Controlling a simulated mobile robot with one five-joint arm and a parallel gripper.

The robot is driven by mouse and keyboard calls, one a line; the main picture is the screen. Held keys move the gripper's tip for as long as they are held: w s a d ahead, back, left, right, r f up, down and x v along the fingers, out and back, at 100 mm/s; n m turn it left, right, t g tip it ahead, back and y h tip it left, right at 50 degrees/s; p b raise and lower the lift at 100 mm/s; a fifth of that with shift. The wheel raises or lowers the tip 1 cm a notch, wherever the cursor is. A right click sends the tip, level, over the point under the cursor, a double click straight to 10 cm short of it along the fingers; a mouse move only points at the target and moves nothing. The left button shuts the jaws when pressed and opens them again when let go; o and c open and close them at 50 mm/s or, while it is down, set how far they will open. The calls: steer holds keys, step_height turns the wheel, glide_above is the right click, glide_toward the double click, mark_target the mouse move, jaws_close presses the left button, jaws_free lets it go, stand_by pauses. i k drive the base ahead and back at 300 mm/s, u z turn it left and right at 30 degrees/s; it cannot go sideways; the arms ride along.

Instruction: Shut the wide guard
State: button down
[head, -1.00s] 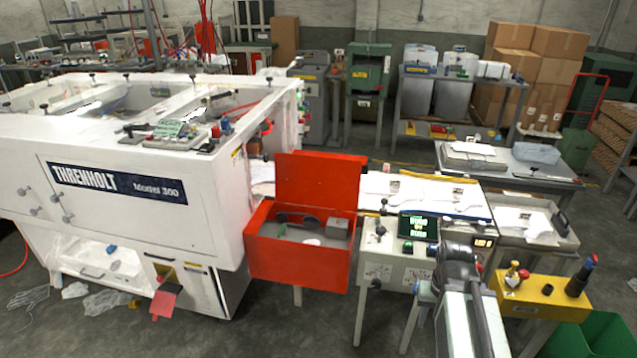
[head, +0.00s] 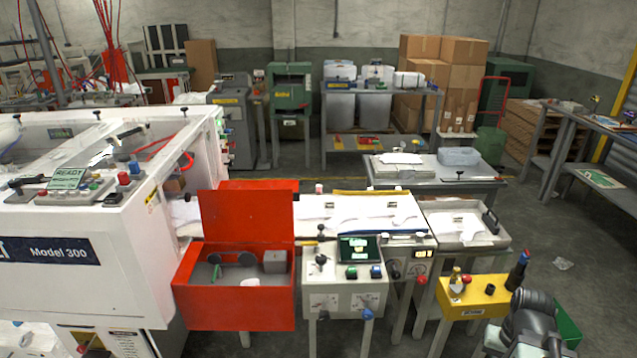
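No label marks which part is the wide guard. The white machine's top frame is also open. A dark part of my arm (head: 530,322) shows at the bottom right, well to the right of the red box and apart from it. My gripper's fingers do not show.
A control stand (head: 345,290) with a small screen and knobs stands right of the red box. A yellow box with knobs (head: 470,297) is beside my arm. A white-topped conveyor (head: 350,215) and a tray (head: 465,228) lie behind. Open floor (head: 560,225) is at the right.

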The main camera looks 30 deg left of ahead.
mark_target(271, 210)
steer(key=z, duration=0.8)
steer(key=i, duration=2.2)
steer(key=u, duration=4.25)
steer(key=i, duration=1.05)
